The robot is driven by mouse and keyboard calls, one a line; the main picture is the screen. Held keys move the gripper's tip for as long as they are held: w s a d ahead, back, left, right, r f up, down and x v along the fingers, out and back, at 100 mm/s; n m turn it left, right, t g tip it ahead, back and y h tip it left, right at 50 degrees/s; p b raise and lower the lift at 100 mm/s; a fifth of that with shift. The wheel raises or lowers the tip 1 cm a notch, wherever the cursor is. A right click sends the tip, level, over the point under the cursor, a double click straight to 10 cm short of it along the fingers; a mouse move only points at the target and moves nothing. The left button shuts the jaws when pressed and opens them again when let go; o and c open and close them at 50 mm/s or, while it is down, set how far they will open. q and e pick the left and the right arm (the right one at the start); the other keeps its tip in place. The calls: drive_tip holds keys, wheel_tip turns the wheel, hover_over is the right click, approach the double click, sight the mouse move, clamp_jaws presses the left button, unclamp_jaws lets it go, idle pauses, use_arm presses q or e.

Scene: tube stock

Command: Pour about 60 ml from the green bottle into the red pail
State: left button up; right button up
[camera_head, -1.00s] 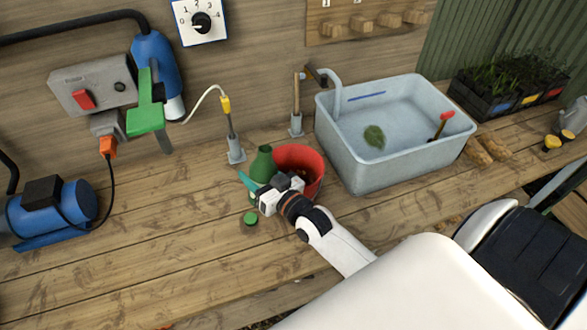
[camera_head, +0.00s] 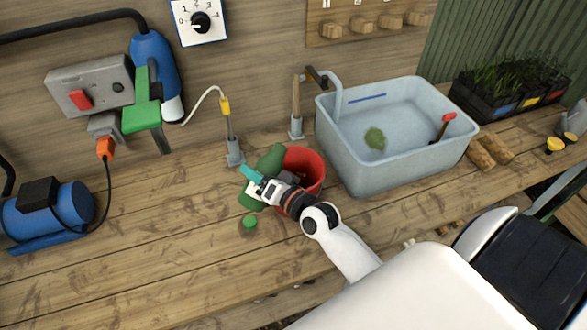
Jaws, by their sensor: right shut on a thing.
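The green bottle (camera_head: 272,160) is tilted, with its upper end leaning to the right over the rim of the red pail (camera_head: 312,165). My right gripper (camera_head: 257,183) is shut on the bottle, in front of it and at the left of the pail. The gripper hides the bottle's middle and part of the pail's front. A pale label shows low on the bottle. I cannot see any liquid stream, and the pail's inside is mostly dark. My left gripper is not in view.
A green cap (camera_head: 250,222) lies on the wooden bench (camera_head: 150,255) in front of the bottle. A grey-blue basin (camera_head: 365,165) with a tap stands to the right of the pail. A yellow-tipped probe (camera_head: 230,135) on a stand is behind left. The bench at left front is clear.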

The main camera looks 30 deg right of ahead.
drive_tip(key=shift+s+a+f+m, duration=0.1)
drive_tip(key=shift+a+m, duration=0.1)
drive_tip(key=shift+m, duration=0.4)
drive_tip(key=shift+a+f+m, duration=0.1)
drive_tip(key=shift+a+m, duration=0.1)
drive_tip(key=shift+m, duration=0.4)
drive_tip(key=shift+a+f+m+y+b, duration=0.15)
drive_tip(key=shift+f+m+y+b, duration=0.15)
drive_tip(key=shift+f+m+b, duration=0.7)
drive_tip(key=shift+d+r+m+p, duration=0.3)
drive_tip(key=shift+d+r+p, duration=0.05)
drive_tip(key=shift+r+p, duration=0.45)
drive_tip(key=shift+d+r+m+p, duration=0.3)
drive_tip(key=shift+r+p, duration=0.45)
drive_tip(key=shift+r, duration=0.05)
drive_tip(key=shift+s+a, duration=0.15)
drive_tip(key=shift+a, duration=0.4)
drive_tip(key=shift+f+m+y, duration=0.1)
drive_tip(key=shift+m+y, duration=0.2)
drive_tip(key=shift+m, duration=0.2)
